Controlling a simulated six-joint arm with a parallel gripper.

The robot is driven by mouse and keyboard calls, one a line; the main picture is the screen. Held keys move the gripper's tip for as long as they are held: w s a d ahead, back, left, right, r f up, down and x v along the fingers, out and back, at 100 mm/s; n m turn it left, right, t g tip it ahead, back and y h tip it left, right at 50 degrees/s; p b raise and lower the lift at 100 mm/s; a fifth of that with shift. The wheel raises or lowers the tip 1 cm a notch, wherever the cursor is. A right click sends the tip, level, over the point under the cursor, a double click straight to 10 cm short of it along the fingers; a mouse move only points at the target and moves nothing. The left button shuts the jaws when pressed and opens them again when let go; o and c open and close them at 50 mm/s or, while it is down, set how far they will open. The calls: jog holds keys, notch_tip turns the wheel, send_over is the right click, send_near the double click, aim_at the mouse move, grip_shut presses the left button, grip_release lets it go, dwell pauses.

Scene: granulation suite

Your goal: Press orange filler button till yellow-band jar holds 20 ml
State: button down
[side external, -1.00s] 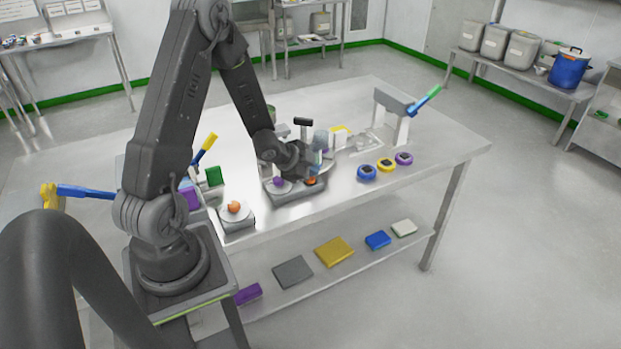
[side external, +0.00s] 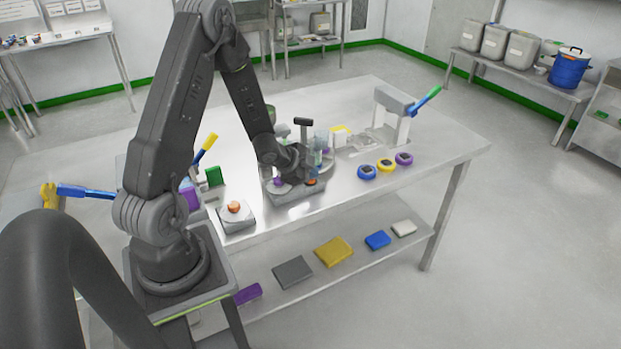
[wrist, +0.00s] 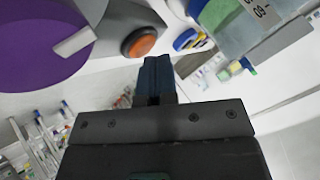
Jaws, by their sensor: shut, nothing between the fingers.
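My gripper (wrist: 157,62) is shut and empty, with its blue-black fingertips just beside the orange button (wrist: 143,42) in the wrist view. Whether they touch it, I cannot tell. The button has a dark collar on a grey housing. In the side external view, the orange button (side external: 312,182) shows at the right of a grey filler base (side external: 298,195), and my wrist hides part of that base. A clear jar with a printed label (wrist: 262,22) and greenish contents is at the upper right of the wrist view. I see no clear yellow band, and its fill level is unreadable.
A large purple round part (wrist: 40,35) is close at left in the wrist view. A second orange button (side external: 234,206) sits on a separate grey box. Blue, yellow and purple round pieces (side external: 386,165) lie to the right.

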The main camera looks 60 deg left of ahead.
aim_at(311, 181)
jog(key=shift+r, duration=0.85)
jog(key=shift+r, duration=2.55)
jog(key=s+d+r+n+g+y, duration=0.1)
jog(key=s+d+r+n+y, duration=0.2)
jog(key=r, duration=0.4)
jog(key=d+r+n, duration=0.2)
jog(key=d+r, duration=0.3)
jog(key=r, duration=0.2)
jog(key=s+d+r+n+g+h, duration=0.1)
jog(key=s+d+r+h, duration=0.1)
jog(key=s+d, duration=0.5)
jog(key=s+d+r+n+g+h, duration=0.1)
jog(key=s+d+r+h, duration=0.1)
jog(key=s+d, duration=0.6)
jog(key=shift+r+n+g, duration=0.25)
jog(key=shift+n+g, duration=0.05)
jog(key=shift+n, duration=0.1)
